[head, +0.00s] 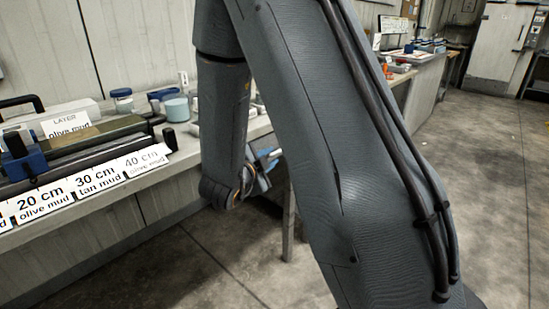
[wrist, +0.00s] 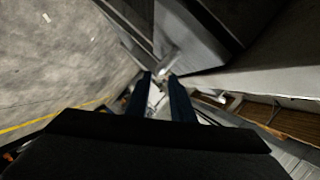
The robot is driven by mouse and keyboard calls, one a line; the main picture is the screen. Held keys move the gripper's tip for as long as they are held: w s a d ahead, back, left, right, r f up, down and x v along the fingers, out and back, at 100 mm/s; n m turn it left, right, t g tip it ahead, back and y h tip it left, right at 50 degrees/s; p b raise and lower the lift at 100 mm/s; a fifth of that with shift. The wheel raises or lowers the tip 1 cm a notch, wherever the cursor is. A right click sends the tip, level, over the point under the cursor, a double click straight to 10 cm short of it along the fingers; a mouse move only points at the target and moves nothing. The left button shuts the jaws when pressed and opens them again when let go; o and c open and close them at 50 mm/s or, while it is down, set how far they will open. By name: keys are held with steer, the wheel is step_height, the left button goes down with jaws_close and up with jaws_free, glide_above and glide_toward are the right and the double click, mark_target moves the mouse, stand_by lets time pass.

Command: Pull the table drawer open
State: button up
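The table (head: 150,180) runs along the wall at the left in the head view, with labelled core pieces on top. My gripper (head: 266,168) is below the tabletop's edge, partly hidden behind my arm. In the wrist view, the two dark blue fingers of my gripper (wrist: 160,82) stand apart with a visible gap. A pale, small shape shows at and between the fingertips; I cannot tell whether it is a drawer handle or whether the fingers touch it. No drawer front or handle can be made out clearly in the head view.
Jars and a light blue tub (head: 177,109) stand at the back of the table. Another bench (head: 425,70) stands farther off at the right. The concrete floor (head: 480,170) is clear at the right. A brown slatted surface (wrist: 280,120) shows at the right of the wrist view.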

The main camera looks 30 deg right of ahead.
mark_target(277, 153)
steer(key=shift+w+d+f, duration=0.1)
steer(key=shift+w+d, duration=0.15)
steer(key=shift+d, duration=0.25)
steer(key=x, duration=0.7)
steer(key=shift+s, duration=0.1)
jaws_close()
